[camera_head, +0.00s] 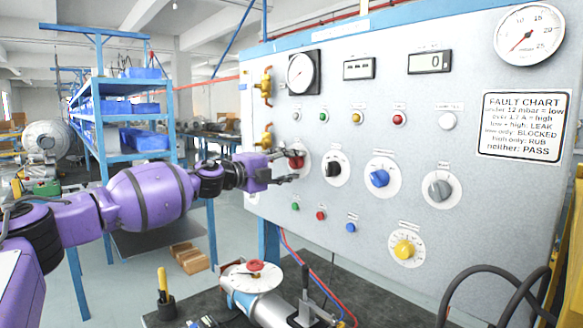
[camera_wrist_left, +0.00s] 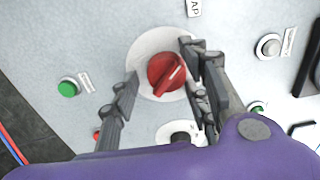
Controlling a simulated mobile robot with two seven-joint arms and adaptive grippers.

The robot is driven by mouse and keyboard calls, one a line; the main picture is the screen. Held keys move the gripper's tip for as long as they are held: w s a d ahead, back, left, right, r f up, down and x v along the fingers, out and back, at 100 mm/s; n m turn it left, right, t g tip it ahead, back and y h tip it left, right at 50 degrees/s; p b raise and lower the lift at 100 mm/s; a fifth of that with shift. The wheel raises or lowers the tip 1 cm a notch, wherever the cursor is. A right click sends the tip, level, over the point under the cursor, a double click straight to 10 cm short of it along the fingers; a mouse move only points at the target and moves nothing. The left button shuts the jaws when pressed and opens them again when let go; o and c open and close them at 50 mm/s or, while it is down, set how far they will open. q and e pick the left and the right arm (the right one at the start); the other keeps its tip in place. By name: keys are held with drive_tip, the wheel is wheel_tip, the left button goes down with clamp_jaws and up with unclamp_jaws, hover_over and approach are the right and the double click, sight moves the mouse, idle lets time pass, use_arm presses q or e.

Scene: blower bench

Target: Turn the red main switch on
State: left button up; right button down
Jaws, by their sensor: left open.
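The red main switch (camera_head: 296,160) is a red rotary knob on a white round plate at the left of the grey panel (camera_head: 400,110). In the left wrist view the red knob (camera_wrist_left: 166,72) carries a lighter pointer bar that runs from upper left to lower right or the reverse; its marked setting cannot be read. My left gripper (camera_head: 289,164) is at the knob, with its purple arm coming in from the left. In the left wrist view its open fingers (camera_wrist_left: 158,90) stand on either side of the knob, apart from it. My right gripper is not in view.
Black (camera_head: 335,169), blue (camera_head: 379,178), grey (camera_head: 439,189) and yellow (camera_head: 404,249) knobs sit right of the switch. Brass valves (camera_head: 266,86) stick out at the panel's left edge. A blower with a red handwheel (camera_head: 255,266) stands on the bench below.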

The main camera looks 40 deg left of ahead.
use_arm(q)
drive_tip(key=shift+s+r, duration=0.1)
drive_tip(key=shift+s, duration=0.1)
drive_tip(key=c, duration=1)
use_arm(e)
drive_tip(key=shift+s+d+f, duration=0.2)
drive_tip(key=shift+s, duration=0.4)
